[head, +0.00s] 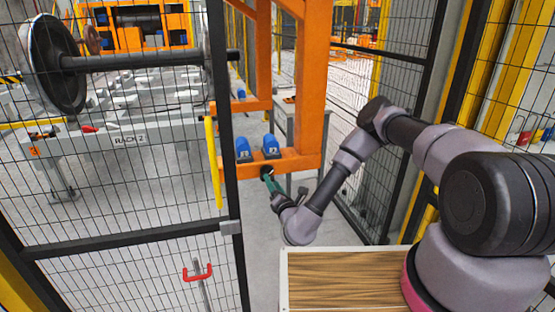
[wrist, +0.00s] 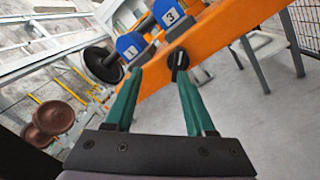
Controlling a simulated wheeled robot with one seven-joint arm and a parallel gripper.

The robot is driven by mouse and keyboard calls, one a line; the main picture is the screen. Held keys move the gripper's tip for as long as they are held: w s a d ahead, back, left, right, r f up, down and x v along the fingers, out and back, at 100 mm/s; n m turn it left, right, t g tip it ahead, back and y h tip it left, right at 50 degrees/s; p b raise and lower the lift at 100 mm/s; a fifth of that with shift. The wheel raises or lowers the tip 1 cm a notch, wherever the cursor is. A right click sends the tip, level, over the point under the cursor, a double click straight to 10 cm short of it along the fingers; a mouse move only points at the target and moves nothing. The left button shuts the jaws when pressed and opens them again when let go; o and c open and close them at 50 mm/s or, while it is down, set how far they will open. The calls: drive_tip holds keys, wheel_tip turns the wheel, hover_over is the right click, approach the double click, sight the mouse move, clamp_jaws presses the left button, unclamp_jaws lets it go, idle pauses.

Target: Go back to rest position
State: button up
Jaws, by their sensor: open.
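My gripper (head: 268,181) is at the end of my outstretched arm, just below the orange beam of the gantry (head: 287,163). In the wrist view its two green fingers (wrist: 156,85) are spread apart with nothing held between them. A black knob (wrist: 179,60) on the face of the orange beam (wrist: 215,38) shows close to the right fingertip; I cannot tell whether they touch. Two blue blocks (head: 271,147) stand on the beam above the gripper. In the wrist view the nearer blue block (wrist: 168,12) carries a label with a 3.
A mesh fence with a dark post (head: 232,230) stands left of my arm, and another mesh panel (head: 375,130) stands to the right. A grey table (head: 298,113) is behind the beam. A wood-topped surface (head: 340,282) lies below my arm. A wheelset (head: 130,62) rests on a rack at left.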

drive_tip(key=a+r+n+g+y, duration=0.2)
drive_tip(key=r+n+y, duration=0.4)
drive_tip(key=r, duration=0.4)
drive_tip(key=a+r+n+g+y, duration=0.3)
drive_tip(key=r+n+y, duration=0.35)
drive_tip(key=r, duration=0.35)
drive_tip(key=s+d+r+n+g, duration=0.1)
drive_tip(key=s+r+n+g, duration=1.25)
drive_tip(key=n+g, duration=0.25)
drive_tip(key=s+d+r+n+t+h, duration=0.2)
drive_tip(key=s+d+r+t+h, duration=0.1)
drive_tip(key=d, duration=0.7)
drive_tip(key=s+d+r+n+t+h, duration=0.3)
drive_tip(key=s+d+r+t+h, duration=0.1)
drive_tip(key=d+h, duration=0.4)
drive_tip(key=s+d+r+n+t+h, duration=0.3)
drive_tip(key=s+d+r+h, duration=0.2)
drive_tip(key=d, duration=0.8)
drive_tip(key=shift+s+r+t+h, duration=0.2)
drive_tip(key=shift+s+t+h, duration=0.1)
drive_tip(key=shift+h, duration=0.15)
